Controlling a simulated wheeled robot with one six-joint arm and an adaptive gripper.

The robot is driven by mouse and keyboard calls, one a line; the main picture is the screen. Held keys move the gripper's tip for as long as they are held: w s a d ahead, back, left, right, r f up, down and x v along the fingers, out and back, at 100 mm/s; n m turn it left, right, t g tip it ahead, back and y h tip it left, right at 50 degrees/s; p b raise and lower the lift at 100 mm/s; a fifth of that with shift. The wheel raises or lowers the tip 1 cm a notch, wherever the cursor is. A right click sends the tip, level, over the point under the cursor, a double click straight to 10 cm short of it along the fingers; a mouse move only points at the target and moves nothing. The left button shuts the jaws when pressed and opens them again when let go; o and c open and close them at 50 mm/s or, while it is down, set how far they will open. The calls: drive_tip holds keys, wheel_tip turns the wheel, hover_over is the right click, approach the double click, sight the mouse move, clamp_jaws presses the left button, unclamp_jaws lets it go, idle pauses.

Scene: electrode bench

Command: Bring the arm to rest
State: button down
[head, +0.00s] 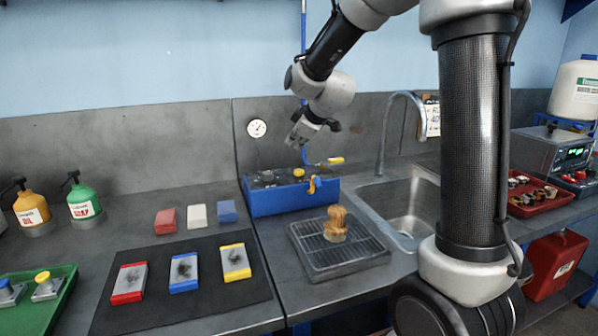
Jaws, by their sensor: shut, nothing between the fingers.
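My gripper (302,140) is shut and empty. It hangs from my arm in front of the grey splashback, above the back of a blue box (290,197) with a yellow knob and an orange fitting on it. The gripper appears small and its fingertips point down and to the left. I cannot tell its exact height over the box. The arm is bent, coming down from the top of the view.
A sink (402,200) with a tall tap (385,130) lies to the right. A rack tray (318,262) holds a brown object (335,222). Soap (85,203) and oil (31,207) bottles stand left. A red tray (512,208) is at right.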

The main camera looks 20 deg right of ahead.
idle(0.4)
drive_tip(key=s+d+m+g, duration=0.1)
drive_tip(key=s+d+m, duration=0.2)
drive_tip(key=s, duration=0.9)
drive_tip(key=s+d+r+m+g+h, duration=0.1)
drive_tip(key=s+m, duration=0.3)
drive_tip(key=s, duration=0.9)
drive_tip(key=s+d+m+g, duration=0.2)
drive_tip(key=s+d+m, duration=0.2)
drive_tip(key=s, duration=0.8)
drive_tip(key=shift+s+d+r+g+h, duration=0.3)
drive_tip(key=shift+g+h, duration=0.1)
